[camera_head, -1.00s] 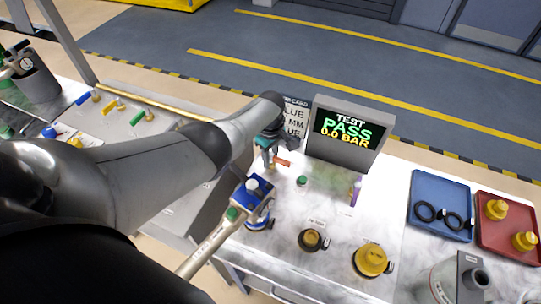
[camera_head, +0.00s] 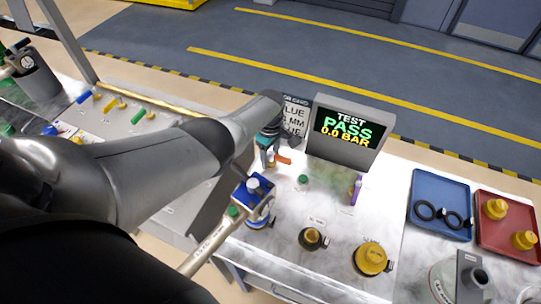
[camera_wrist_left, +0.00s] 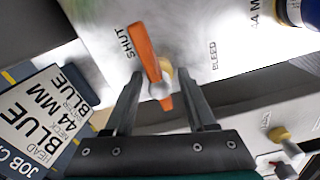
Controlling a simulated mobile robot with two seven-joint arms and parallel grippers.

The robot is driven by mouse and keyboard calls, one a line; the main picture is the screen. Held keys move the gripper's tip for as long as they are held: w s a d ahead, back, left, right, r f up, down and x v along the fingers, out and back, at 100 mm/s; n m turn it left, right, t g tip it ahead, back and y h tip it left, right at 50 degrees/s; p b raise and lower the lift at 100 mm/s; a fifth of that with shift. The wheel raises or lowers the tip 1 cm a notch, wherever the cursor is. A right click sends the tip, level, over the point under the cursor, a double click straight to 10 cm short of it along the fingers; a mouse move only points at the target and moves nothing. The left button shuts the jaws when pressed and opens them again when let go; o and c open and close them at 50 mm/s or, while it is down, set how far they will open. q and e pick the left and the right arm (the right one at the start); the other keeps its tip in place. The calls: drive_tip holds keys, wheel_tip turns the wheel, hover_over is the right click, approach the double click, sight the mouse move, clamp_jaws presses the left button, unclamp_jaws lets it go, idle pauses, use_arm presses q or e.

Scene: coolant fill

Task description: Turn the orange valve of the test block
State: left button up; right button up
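The orange valve of the test block shows in the head view (camera_head: 283,159) as a small orange lever on the white bench top, left of the screen. In the left wrist view, the orange valve (camera_wrist_left: 147,55) is a long lever on a brass and grey hub, with its long end beside the printed word SHUT; BLEED is printed to the right. My left gripper (camera_head: 268,160) is at the valve. In the wrist view, its two dark fingers (camera_wrist_left: 162,98) are apart, one on each side of the lever and hub. Contact cannot be told. My right gripper is out of view.
The screen (camera_head: 347,132) reads TEST PASS 0.0 BAR. A job card (camera_head: 294,116) stands beside it. A blue-headed tool (camera_head: 253,188) with a long grey handle stands near my forearm. Yellow caps (camera_head: 371,258), a blue tray (camera_head: 440,192) and a red tray (camera_head: 507,215) lie right.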

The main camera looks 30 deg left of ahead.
sight(271, 153)
use_arm(q)
drive_tip(key=shift+d+r, duration=0.1)
drive_tip(key=shift+r+p, duration=0.25)
drive_tip(key=shift+p, duration=0.1)
wheel_tip(271, 153, up, 8)
drive_tip(key=p, duration=0.4)
drive_tip(key=shift+f, duration=0.25)
drive_tip(key=shift+r, duration=3.5)
